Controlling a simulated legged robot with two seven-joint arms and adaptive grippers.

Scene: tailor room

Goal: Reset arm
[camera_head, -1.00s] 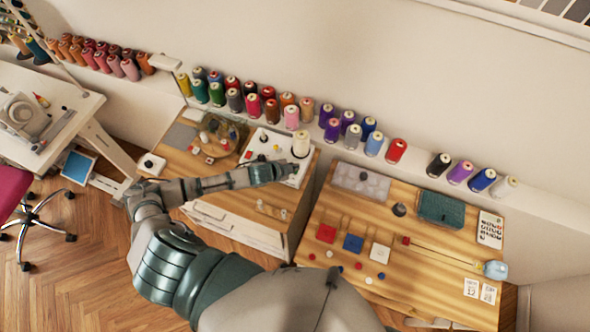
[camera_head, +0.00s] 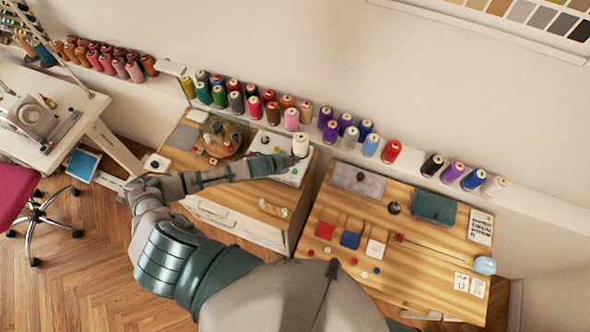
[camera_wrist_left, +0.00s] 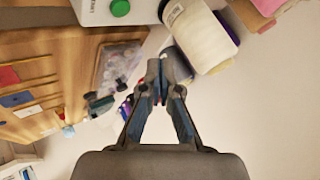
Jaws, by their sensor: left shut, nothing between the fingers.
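My left gripper (camera_head: 294,161) is over the back of the left wooden table, just below the cream thread cone (camera_head: 300,145) in the head view. Its fingers are together and empty. In the left wrist view, the gripper (camera_wrist_left: 161,72) has its fingertips close together, with the cream cone (camera_wrist_left: 199,36) beyond and to the right. I cannot tell whether the fingers touch the cone. My right gripper is not in view.
Thread spools line the ledge behind both tables, with a red spool (camera_head: 391,152) among them. A sewing machine (camera_head: 30,115) stands at far left.

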